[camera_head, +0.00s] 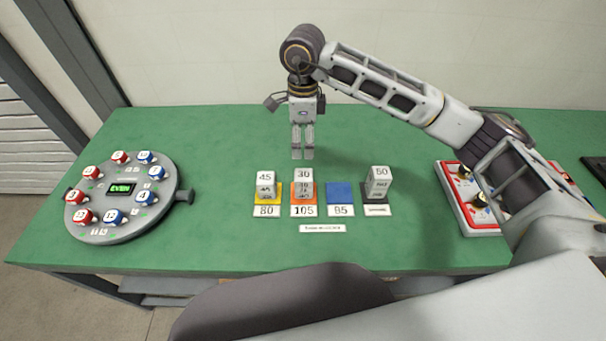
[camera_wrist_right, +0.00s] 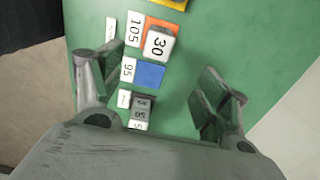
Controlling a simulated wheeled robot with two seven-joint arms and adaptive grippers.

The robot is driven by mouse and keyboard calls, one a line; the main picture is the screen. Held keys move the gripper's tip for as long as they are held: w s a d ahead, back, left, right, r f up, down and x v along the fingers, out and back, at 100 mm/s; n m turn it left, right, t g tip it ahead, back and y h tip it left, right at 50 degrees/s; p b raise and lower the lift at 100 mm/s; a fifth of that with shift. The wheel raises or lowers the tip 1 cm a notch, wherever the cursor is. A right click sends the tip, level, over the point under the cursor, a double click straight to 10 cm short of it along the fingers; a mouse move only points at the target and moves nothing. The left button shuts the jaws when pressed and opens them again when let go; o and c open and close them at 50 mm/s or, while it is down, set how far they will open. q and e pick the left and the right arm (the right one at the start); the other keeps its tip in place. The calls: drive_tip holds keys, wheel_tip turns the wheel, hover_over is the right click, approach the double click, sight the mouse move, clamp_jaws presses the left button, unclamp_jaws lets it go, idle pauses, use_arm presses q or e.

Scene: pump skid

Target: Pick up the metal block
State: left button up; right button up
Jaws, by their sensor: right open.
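Three grey metal blocks with white numbered tops stand in a row on the green table. The block marked 45 (camera_head: 265,184) is on a yellow pad, the block marked 30 (camera_head: 303,183) on an orange pad, and the block marked 50 (camera_head: 378,182) on a dark pad. The blue pad (camera_head: 339,192) is bare. My right gripper (camera_head: 303,156) points down, open and empty, behind the 30 block in the head view. In the right wrist view, the 30 block (camera_wrist_right: 158,43) and 50 block (camera_wrist_right: 141,111) show beyond the spread fingers (camera_wrist_right: 158,95). My left gripper is out of view.
White number cards lie before the pads, such as the 105 card (camera_head: 304,211). A round grey dial stand (camera_head: 122,222) with red and blue knobs stands at left. A red-and-white box (camera_head: 455,202) is at right, partly behind my arm. The table (camera_head: 220,140) is clear behind the blocks.

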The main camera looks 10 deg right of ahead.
hover_over(303, 174)
wheel_tip(303, 174, down, 8)
drive_tip(key=shift+r+p, duration=0.25)
drive_tip(key=shift+p, duration=0.15)
drive_tip(key=shift+f, duration=0.45)
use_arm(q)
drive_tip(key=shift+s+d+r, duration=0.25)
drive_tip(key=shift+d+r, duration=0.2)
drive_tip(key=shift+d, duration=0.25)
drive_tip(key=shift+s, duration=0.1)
use_arm(e)
drive_tip(key=shift+f, duration=0.15)
